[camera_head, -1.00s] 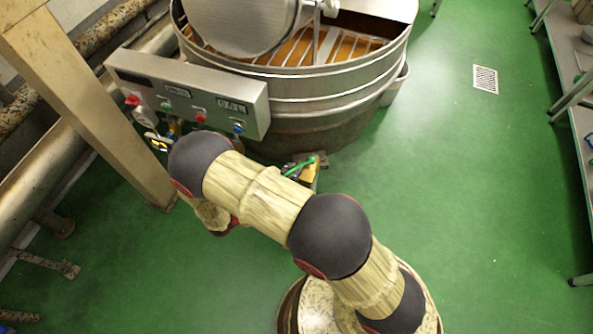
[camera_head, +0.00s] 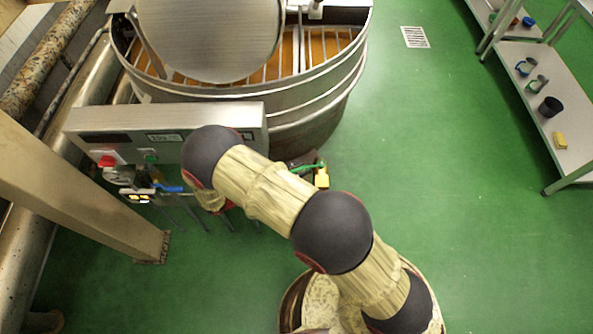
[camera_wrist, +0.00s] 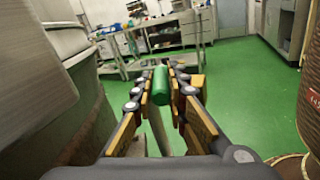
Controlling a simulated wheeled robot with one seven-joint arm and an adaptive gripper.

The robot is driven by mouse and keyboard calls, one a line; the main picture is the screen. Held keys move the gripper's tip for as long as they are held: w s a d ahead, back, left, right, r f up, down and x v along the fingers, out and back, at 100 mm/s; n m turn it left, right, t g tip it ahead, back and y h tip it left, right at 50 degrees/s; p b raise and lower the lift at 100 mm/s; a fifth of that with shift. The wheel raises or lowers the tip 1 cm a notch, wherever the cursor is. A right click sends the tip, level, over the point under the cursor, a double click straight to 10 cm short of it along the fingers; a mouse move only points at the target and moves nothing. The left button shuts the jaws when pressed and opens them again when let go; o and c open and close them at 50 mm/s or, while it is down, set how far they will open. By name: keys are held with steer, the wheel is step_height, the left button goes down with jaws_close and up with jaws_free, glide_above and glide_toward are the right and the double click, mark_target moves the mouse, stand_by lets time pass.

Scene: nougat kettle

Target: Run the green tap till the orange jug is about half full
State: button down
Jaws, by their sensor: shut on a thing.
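My gripper (camera_wrist: 167,92) is shut on a green cylindrical thing (camera_wrist: 160,84) in the wrist view. In the head view, a thin green part (camera_head: 307,168) and a yellow finger piece show beyond my arm, which hides most of the gripper. I cannot tell what the whole held thing is. No orange jug can be made out with certainty. A small orange thing (camera_head: 513,20) lies on the far right bench.
The large kettle (camera_head: 330,95) with its control panel (camera_head: 95,130) stands behind and left. A slanting post (camera_head: 90,200) stands at left. A bench (camera_head: 575,135) with small items lines the right. The green floor between is clear.

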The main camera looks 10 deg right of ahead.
stand_by(0.4)
steer(key=c, duration=1.7)
jaws_free()
steer(key=shift+c, duration=0.2)
